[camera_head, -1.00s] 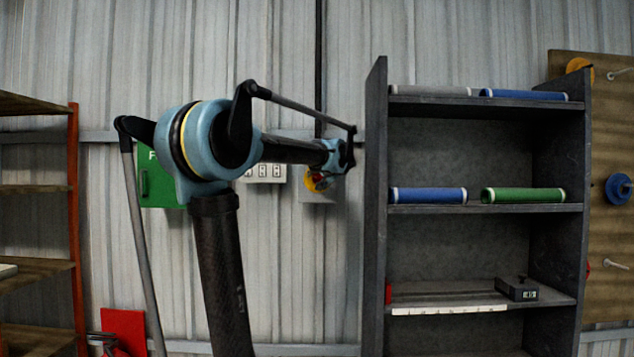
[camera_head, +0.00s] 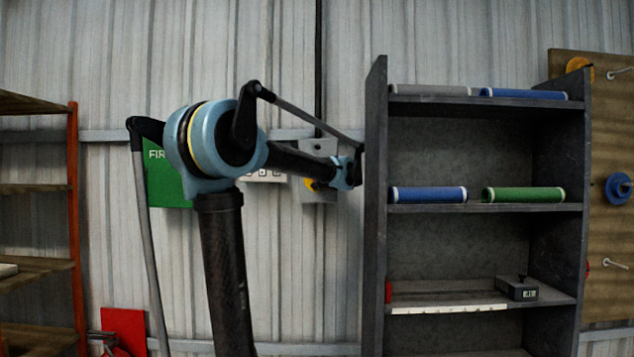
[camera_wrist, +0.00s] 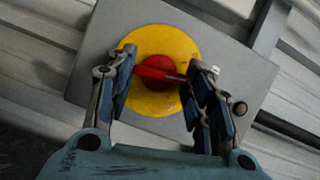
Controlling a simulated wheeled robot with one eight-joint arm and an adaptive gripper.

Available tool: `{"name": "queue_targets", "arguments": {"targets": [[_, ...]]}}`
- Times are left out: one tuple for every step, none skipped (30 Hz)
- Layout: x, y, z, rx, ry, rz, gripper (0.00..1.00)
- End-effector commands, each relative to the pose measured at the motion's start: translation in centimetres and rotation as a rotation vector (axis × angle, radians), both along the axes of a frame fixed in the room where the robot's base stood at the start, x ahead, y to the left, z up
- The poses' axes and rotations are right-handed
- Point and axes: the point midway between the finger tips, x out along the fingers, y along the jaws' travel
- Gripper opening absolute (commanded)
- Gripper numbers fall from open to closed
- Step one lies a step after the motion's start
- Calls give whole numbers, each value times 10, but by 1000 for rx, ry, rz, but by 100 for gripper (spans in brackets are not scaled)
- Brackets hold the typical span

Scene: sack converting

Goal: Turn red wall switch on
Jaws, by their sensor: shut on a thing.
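The red wall switch (camera_wrist: 163,68) is a red round knob with a raised bar-shaped handle on a yellow disc (camera_wrist: 188,38). The disc sits on a grey box (camera_wrist: 92,62). In the wrist view the fingers of my gripper (camera_wrist: 165,76) are on both sides of the red handle and shut on it. In the head view the grey box (camera_head: 318,152) is on the wall, with some yellow (camera_head: 310,185) showing beside my wrist. The red knob and my fingertips are hidden there.
A dark shelf unit (camera_head: 376,220) with rolls stands close to the right of the switch. A green sign (camera_head: 166,182) and a white socket panel (camera_head: 270,176) are to the left. A dark vertical conduit (camera_head: 319,70) runs above the box.

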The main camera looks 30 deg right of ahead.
Motion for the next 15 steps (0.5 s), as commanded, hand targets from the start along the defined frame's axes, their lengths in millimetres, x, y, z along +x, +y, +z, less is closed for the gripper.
{"name": "queue_targets", "arguments": {"targets": [[0, -1, -2, 38, -23, -1, 24], [0, -1, -2, 62, -38, -1, 24], [0, -1, -2, 94, -58, -1, 24], [0, -1, -2, 119, -73, -1, 24], [0, -1, -3, 142, -87, -1, 24], [0, -1, -3, 175, -108, -1, 24], [0, -1, -4, 200, -122, -1, 24], [0, -1, -4, 223, -137, -1, 24], [0, 0, -5, 256, -156, -1, 24], [0, 0, -5, 281, -171, -1, 24], [0, 0, -5, 305, -186, -1, 24], [0, 0, -5, 338, -206, 0, 24], [0, 0, -6, 361, -220, 0, 24], [0, 0, -6, 386, -235, 0, 24], [0, 1, -6, 418, -254, 1, 24]]}}
